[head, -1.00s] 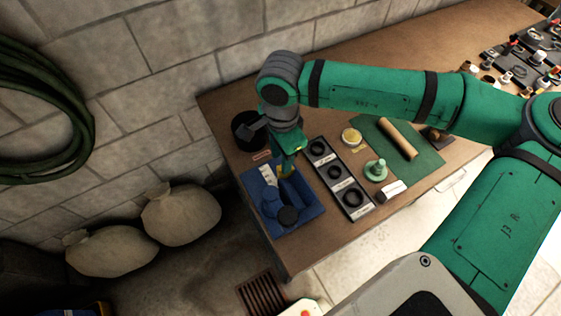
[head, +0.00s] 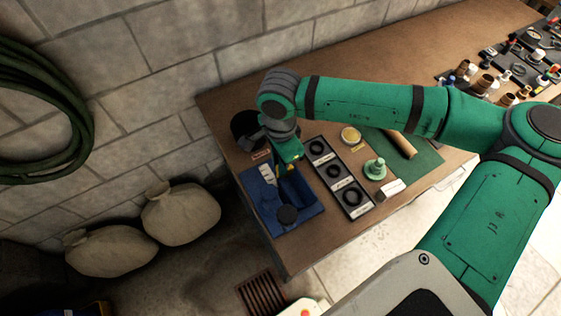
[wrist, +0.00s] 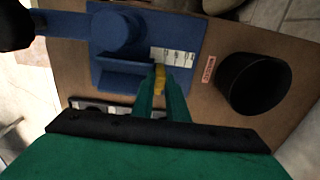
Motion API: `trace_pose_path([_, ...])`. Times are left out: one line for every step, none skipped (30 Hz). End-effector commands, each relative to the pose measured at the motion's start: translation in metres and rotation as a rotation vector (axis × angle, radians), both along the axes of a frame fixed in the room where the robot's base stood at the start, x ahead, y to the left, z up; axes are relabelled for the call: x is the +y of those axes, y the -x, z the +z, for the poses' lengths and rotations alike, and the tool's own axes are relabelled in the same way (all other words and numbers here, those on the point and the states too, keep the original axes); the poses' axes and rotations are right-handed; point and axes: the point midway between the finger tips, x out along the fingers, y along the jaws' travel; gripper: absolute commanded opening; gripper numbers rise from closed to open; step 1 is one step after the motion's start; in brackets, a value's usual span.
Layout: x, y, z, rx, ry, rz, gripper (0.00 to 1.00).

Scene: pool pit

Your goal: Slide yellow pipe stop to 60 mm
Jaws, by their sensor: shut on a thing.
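The yellow pipe stop (wrist: 160,78) sits between the fingertips of my gripper (wrist: 160,84) in the wrist view. My gripper is shut on it. The stop is beside a white scale label (wrist: 173,57) on the blue fixture (wrist: 110,78). The scale's marks are too small to read. In the head view the blue fixture (head: 308,207) lies at the near left end of the bench. My gripper (head: 281,175) reaches down at the fixture's far side, and the stop is mostly hidden there.
A black cup (wrist: 252,83) stands close beyond the fixture, by a small red label (wrist: 208,68). A dark tray of black rings (head: 341,178) lies right of the fixture. A green mat (head: 420,150) and a pale green knobbed part (head: 375,169) lie farther right.

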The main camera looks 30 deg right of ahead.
Motion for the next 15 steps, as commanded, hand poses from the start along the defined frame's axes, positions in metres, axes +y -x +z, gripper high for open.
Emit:
trace_pose_path([-0.001,-0.006,0.0,-0.001,0.001,-0.001,0.0])
trace_pose_path([-0.001,-0.01,0.0,-0.001,0.001,-0.001,0.0])
trace_pose_path([-0.001,-0.016,0.0,-0.001,0.001,0.0,0.0])
trace_pose_path([-0.001,-0.022,0.0,-0.001,0.001,-0.001,0.0])
trace_pose_path([-0.001,-0.027,0.0,-0.001,0.0,-0.001,0.0])
trace_pose_path([-0.002,-0.034,0.0,-0.002,0.0,-0.001,0.0])
trace_pose_path([-0.002,-0.039,0.0,-0.002,0.0,0.0,0.0])
trace_pose_path([-0.003,-0.043,0.0,-0.002,0.0,-0.001,0.0])
trace_pose_path([-0.003,-0.048,0.0,-0.002,0.001,0.0,0.0])
trace_pose_path([-0.003,-0.051,0.0,-0.002,0.001,0.0,0.0])
trace_pose_path([-0.003,-0.053,0.0,-0.002,0.001,-0.001,0.0])
trace_pose_path([-0.004,-0.055,0.0,-0.002,0.001,-0.001,0.0])
trace_pose_path([-0.004,-0.055,0.0,-0.001,0.001,-0.001,0.0])
trace_pose_path([-0.004,-0.056,0.0,-0.001,0.001,-0.001,0.0])
trace_pose_path([-0.004,-0.056,0.0,-0.001,0.001,-0.001,0.0])
